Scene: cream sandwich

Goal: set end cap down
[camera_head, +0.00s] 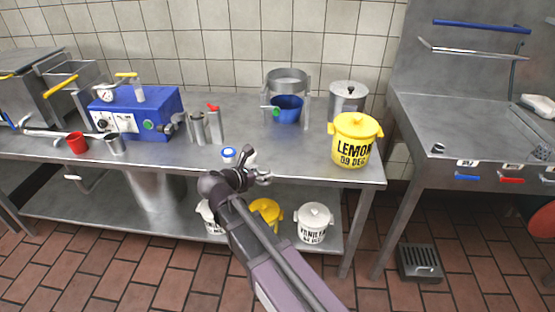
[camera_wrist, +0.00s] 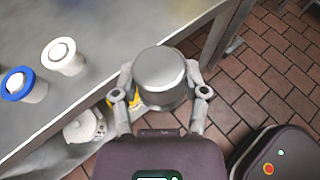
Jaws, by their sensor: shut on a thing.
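My gripper (camera_head: 258,177) is shut on the end cap (camera_wrist: 160,72), a smooth grey metal cup shape with a flat round face, seen between the two fingers in the wrist view. The cap is at the front edge of the steel table (camera_head: 205,168), apparently overhanging it; its height above the table is hard to tell. In the head view I cannot make the cap out clearly at my gripper. A white piece with a blue rim (camera_wrist: 24,86) and a plain white piece (camera_wrist: 63,57) stand on the table to the left of the cap in the wrist view.
A yellow LEMON pot (camera_head: 354,142) stands on the table at right. A metal stand with a blue bowl (camera_head: 288,108) is behind. White pots (camera_head: 313,224) are on the shelf below.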

